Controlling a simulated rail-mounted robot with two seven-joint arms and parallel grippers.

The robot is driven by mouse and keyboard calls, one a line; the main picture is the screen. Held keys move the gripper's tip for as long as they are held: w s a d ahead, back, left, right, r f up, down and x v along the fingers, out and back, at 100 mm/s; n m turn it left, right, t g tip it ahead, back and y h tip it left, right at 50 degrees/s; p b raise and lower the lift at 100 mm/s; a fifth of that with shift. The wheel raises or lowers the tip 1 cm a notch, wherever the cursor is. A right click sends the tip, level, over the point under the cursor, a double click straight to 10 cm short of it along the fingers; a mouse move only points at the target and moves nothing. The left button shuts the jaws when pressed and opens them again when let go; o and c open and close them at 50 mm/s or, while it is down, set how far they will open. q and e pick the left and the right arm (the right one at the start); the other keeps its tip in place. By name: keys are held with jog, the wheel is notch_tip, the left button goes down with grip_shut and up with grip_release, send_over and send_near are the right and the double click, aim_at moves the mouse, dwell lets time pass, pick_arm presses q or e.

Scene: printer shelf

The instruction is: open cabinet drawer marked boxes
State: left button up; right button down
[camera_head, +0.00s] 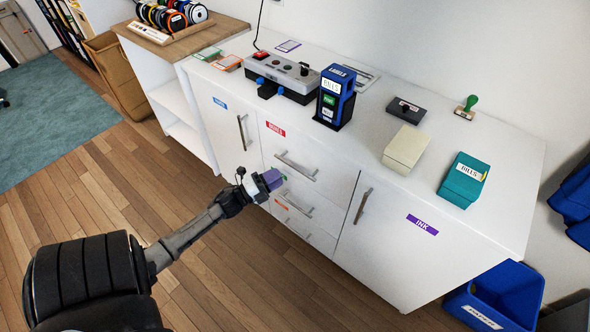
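The white cabinet has a stack of drawers in its middle. The top drawer (325,172) is shut and carries a red label (275,129) that seems to read BOXES, though the print is small. Its bar handle (296,167) is metal and horizontal. Lower drawers (318,219) are also shut, and their labels are partly hidden by my gripper. My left gripper (273,179) is in front of the drawers, below and left of the top handle, apart from it. A purple piece shows at its tip; I cannot tell whether it is held or part of the gripper. My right gripper is out of view.
Doors flank the drawers, with a blue label (220,103) left and a purple INK label (422,225) right. The countertop holds a grey device (285,76), a blue label device (336,96), a cream box (405,148) and a teal box (463,180). A blue bin (497,296) stands right.

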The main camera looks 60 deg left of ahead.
aim_at(295, 167)
pick_arm(q)
jog(key=w, duration=0.2)
jog(key=w+r+b, duration=0.1)
jog(key=w, duration=0.2)
jog(key=w+b, duration=0.1)
jog(key=w, duration=0.1)
jog(key=shift+w+d+r, duration=0.1)
jog(key=shift+w+r, duration=0.05)
jog(key=shift+c, duration=0.4)
grip_shut()
